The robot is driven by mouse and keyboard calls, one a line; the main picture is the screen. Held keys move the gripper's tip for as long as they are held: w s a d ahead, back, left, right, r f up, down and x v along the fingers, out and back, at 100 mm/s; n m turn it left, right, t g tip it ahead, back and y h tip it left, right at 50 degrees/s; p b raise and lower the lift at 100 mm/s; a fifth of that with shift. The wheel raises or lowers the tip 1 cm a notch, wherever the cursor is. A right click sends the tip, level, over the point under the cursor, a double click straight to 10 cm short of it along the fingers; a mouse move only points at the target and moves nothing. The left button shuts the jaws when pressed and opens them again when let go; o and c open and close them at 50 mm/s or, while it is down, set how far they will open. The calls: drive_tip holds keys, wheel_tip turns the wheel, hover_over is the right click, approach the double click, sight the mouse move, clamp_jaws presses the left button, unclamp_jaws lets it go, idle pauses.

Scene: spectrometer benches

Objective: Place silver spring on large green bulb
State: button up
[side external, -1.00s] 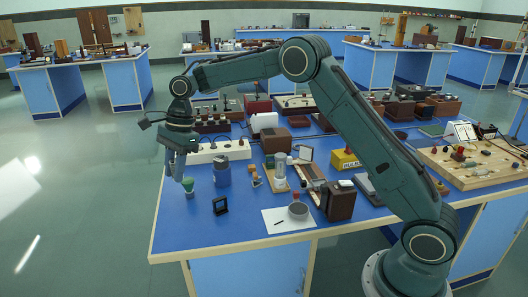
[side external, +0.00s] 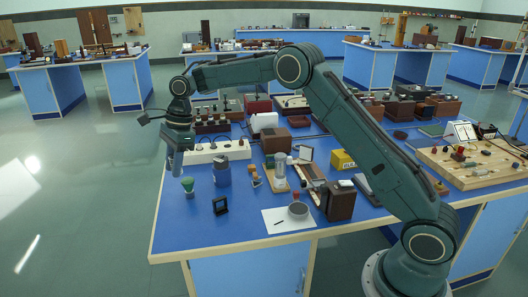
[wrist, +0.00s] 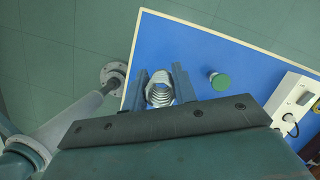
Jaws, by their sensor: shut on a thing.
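The silver spring (wrist: 160,90) shows as a coil between the two fingers of my gripper (wrist: 159,72) in the wrist view. The gripper is shut on it. In the side view the gripper (side external: 176,163) points down near the table's left edge, and the spring cannot be made out there. The large green bulb (side external: 188,184) stands upright on the blue table, below and slightly right of the fingers. In the wrist view the bulb (wrist: 220,81) is seen from above, to the right of the fingers and apart from the spring.
A blue cylinder (side external: 221,174) stands right of the bulb, with a small black frame (side external: 220,206) in front. A white strip box (side external: 203,155) lies behind; its end also shows in the wrist view (wrist: 296,97). The table's left front corner is clear.

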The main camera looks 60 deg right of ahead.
sight(183, 179)
drive_tip(key=w+d+f+m+t+h, duration=0.2)
drive_tip(key=w+d+f+m, duration=0.2)
drive_tip(key=w+d+m, duration=0.65)
drive_tip(key=shift+s+d+f, duration=0.1)
drive_tip(key=shift+d+f, duration=0.05)
drive_tip(key=shift+f, duration=1.8)
drive_tip(key=shift+d+f, duration=0.1)
drive_tip(key=shift+f, duration=1.85)
drive_tip(key=shift+f, duration=0.15)
drive_tip(key=o, duration=0.9)
drive_tip(key=shift+o, duration=0.2)
drive_tip(key=v, duration=1.2)
drive_tip(key=shift+s+d, duration=0.2)
